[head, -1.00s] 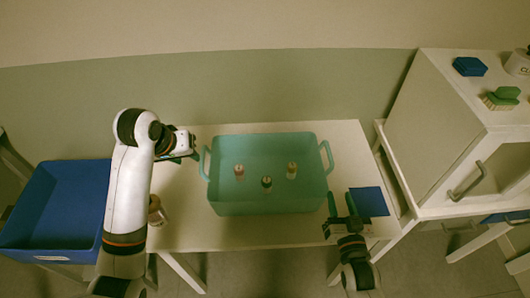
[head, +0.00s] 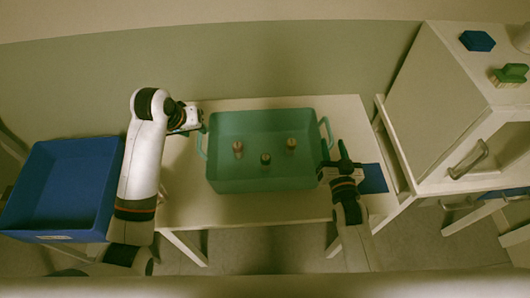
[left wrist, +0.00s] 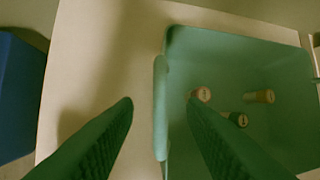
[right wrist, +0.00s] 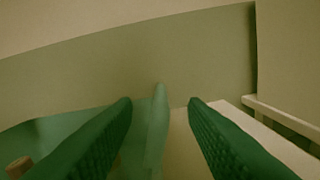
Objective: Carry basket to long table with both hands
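The green basket (head: 255,184) stands on a small light table (head: 270,208) and holds three small bottles, one of them near its middle (head: 266,159). My left gripper (head: 203,124) is at the basket's left handle. In the left wrist view its open fingers (left wrist: 161,101) have that handle (left wrist: 160,125) between them. My right gripper (head: 333,158) is by the basket's right handle (head: 328,130). In the right wrist view its open fingers (right wrist: 161,100) have that handle (right wrist: 158,125) between them. Neither gripper is shut on a handle.
A blue bin (head: 62,190) stands left of the table. A blue flat item (head: 373,179) lies at the table's right end. A white cabinet (head: 440,100) on the right carries a blue block (head: 477,41) and a green brush (head: 510,74).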

